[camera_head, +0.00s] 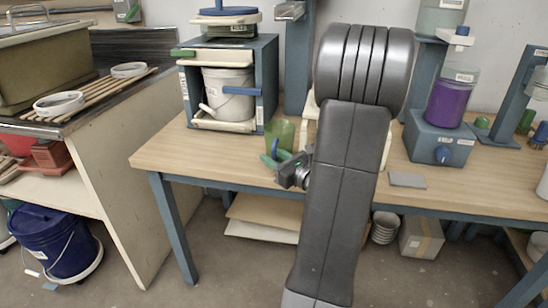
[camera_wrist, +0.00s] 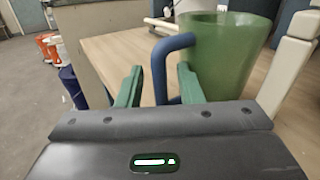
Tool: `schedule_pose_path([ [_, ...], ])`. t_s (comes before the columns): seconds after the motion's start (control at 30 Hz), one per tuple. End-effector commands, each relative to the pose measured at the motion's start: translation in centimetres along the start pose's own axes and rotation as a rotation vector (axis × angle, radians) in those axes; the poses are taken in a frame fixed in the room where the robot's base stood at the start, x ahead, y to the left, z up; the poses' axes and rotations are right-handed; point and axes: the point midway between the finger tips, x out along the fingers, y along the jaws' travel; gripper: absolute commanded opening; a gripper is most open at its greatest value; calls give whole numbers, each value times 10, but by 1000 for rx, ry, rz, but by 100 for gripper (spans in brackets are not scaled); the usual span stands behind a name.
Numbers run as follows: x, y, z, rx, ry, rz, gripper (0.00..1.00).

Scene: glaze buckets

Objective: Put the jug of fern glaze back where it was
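A translucent green jug (camera_head: 281,131) with a blue handle is at the workbench, just right of the blue-framed cabinet. The green jug (camera_wrist: 232,50) also fills the upper right of the wrist view, where its blue handle (camera_wrist: 159,72) faces me. My gripper (camera_head: 272,158) is beside the jug in the head view. In the wrist view my gripper (camera_wrist: 160,67) has its green fingers apart, one on each side of the handle, with gaps visible. The jug's base is hidden behind my gripper, so its contact with the bench is unclear.
The cabinet (camera_head: 187,90) holds a white bucket (camera_head: 228,88). A blue stand with a purple container (camera_head: 449,102) is at right. A grey pad (camera_head: 407,180) lies on the bench (camera_head: 460,185). My arm hides the bench's middle. Cream uprights (camera_wrist: 292,55) stand close right of the jug.

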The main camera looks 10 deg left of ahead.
Motion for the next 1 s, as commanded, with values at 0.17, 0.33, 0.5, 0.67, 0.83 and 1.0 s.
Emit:
schedule_pose_path([
  [0.17,-3,-1,4,0,0,-2,33],
  [0.33,-30,-2,4,0,0,-6,33],
  [0.5,-64,-2,4,0,0,-6,33],
  [0.67,-91,-1,4,1,0,-4,33],
  [0.83,-111,-1,4,0,0,-3,33],
  [1.0,-119,0,3,0,0,-1,33],
])
